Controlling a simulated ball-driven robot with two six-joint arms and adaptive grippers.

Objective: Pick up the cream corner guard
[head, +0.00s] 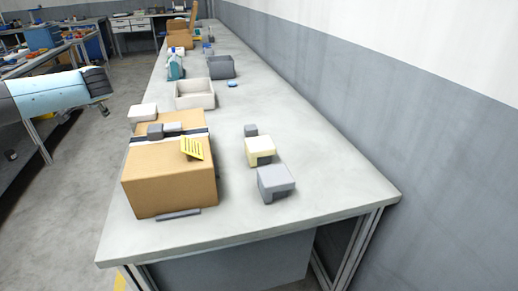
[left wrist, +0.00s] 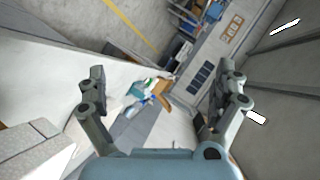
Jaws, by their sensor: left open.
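The cream corner guard (head: 259,147) lies on the grey table, right of the cardboard box, between a small dark grey block behind it and a grey corner guard (head: 276,181) in front of it. My left gripper (head: 102,92) is off the table's left side, well apart from the cream guard. In the left wrist view the left gripper (left wrist: 160,92) is open, its two fingers spread wide with nothing between them. I cannot make out the cream guard in that view. My right gripper is in neither view.
The cardboard box (head: 168,181) stands at the table's front left, with small blocks and a yellow note (head: 192,148) on top. A pale bin (head: 195,97) and a grey bin (head: 221,68) stand farther back. The table's right side is clear; a wall runs beyond it.

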